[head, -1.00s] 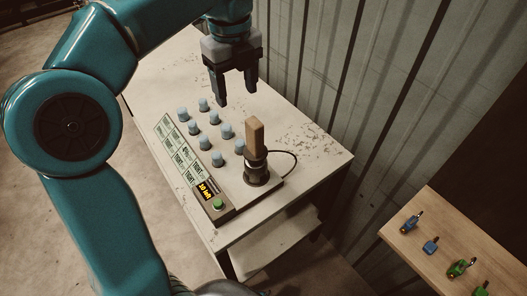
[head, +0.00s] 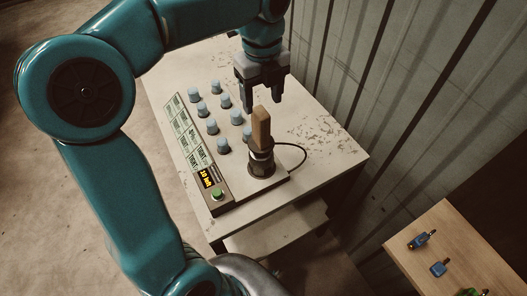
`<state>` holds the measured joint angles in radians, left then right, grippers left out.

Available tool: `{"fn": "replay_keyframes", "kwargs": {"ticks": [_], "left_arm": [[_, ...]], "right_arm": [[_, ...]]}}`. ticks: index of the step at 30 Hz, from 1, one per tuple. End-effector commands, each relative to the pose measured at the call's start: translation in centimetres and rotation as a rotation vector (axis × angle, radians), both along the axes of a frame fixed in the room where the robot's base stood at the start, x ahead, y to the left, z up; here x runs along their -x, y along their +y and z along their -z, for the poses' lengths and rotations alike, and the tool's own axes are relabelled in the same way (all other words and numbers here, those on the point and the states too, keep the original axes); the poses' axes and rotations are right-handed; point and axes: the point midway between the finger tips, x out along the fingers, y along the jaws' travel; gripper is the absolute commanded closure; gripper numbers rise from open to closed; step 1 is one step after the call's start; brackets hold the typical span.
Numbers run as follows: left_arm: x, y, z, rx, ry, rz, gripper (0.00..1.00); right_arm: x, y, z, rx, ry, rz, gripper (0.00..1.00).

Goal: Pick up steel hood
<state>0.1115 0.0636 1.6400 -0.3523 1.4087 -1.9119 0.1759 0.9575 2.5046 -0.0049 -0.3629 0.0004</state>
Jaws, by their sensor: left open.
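A brown upright block (head: 261,130), like a wooden handle, stands on a round steel piece on a dark base (head: 261,168) at the right end of a panel on the pale table. I take this to be the steel hood; the view does not make it certain. My left gripper (head: 263,104) is open and empty, pointing down at the block's top. Its fingers show on either side of the block's top end, and I cannot tell whether they are level with it or behind it. My right gripper is not in view.
Several blue-grey knobs (head: 211,126) stand on the panel beside a labelled strip (head: 188,135) with a lit display (head: 206,178) and green button (head: 217,194). A black cable (head: 303,156) curves right of the base. A corrugated wall (head: 345,60) stands behind. A wooden table (head: 440,215) with small blue and green items is at lower right.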

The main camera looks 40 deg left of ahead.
Motion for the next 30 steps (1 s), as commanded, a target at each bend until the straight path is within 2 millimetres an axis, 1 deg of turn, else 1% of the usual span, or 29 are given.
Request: {"fn": "replay_keyframes", "kwargs": {"ticks": [1,7,12,15,18,23,24,26,27,29,30], "left_arm": [[0.1,0.0,0.7,0.0,0.002,-0.001,0.38],[0.0,0.0,2.2,0.0,0.001,-0.001,0.38],[0.1,-0.2,4.9,0.0,0.002,0.0,0.38],[0.0,-0.1,6.2,-0.001,0.002,0.0,0.38],[-0.1,-0.2,6.7,-0.001,0.0,0.0,0.38],[-0.1,-0.2,6.6,-0.001,-0.001,0.0,0.38],[-0.1,-0.2,6.6,-0.001,-0.001,0.0,0.42],[-0.1,-0.2,6.6,-0.001,-0.001,0.0,0.61],[-0.1,-0.2,6.6,-0.001,-0.001,0.0,0.74],[-0.1,-0.2,6.6,-0.001,-0.001,0.0,0.94],[-0.1,-0.2,6.6,-0.001,-0.001,0.0,1.0]], "right_arm": [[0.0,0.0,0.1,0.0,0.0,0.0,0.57],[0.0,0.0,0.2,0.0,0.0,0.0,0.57],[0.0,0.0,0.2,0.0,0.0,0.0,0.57],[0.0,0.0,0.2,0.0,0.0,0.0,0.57],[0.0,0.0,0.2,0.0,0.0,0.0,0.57],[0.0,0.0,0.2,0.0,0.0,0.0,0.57],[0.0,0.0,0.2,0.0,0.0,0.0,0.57],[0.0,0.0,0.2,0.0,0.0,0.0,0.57],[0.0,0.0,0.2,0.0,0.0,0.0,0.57],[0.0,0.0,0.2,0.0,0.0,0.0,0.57],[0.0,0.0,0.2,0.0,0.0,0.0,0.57]]}}
